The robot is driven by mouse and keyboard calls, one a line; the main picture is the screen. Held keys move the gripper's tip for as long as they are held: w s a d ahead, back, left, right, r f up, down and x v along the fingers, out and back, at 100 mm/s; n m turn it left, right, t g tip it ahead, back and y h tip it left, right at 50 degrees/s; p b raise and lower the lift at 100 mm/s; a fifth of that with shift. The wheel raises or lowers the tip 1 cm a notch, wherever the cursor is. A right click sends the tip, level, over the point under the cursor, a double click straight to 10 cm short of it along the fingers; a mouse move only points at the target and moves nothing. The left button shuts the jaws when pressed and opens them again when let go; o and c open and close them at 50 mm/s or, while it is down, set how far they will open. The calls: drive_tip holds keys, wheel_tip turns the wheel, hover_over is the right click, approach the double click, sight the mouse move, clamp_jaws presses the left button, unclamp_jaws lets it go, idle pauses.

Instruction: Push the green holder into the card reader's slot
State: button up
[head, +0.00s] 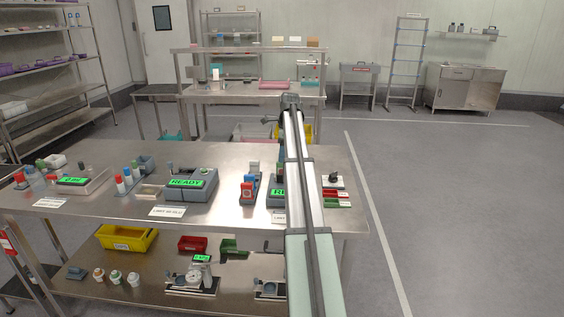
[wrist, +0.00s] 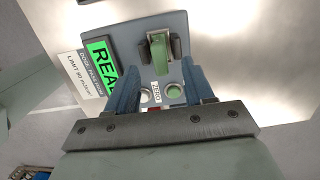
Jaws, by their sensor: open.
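The green holder (wrist: 160,56) shows in the wrist view, upper middle. It sits between the dark side guides of the slot on the grey-blue card reader (wrist: 174,22); I cannot tell how deep it sits. The reader's green screen (wrist: 100,60) is partly covered by a finger, with "REA" showing. My gripper (wrist: 160,72) is open, its two blue fingers apart on either side of the holder's near end, with no clear contact. In the head view my arm covers most of the reader, and only part of its green screen (head: 278,192) shows. The fingers are hidden there.
A round green button and a pale one sit below the slot, beside a "ZERO" label (wrist: 157,92). A rack with red and blue items (head: 248,188) stands left of the reader. Another "READY" unit (head: 190,184) is further left.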

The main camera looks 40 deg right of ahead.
wheel_tip(320, 180, up, 9)
drive_tip(key=shift+s+d, duration=0.4)
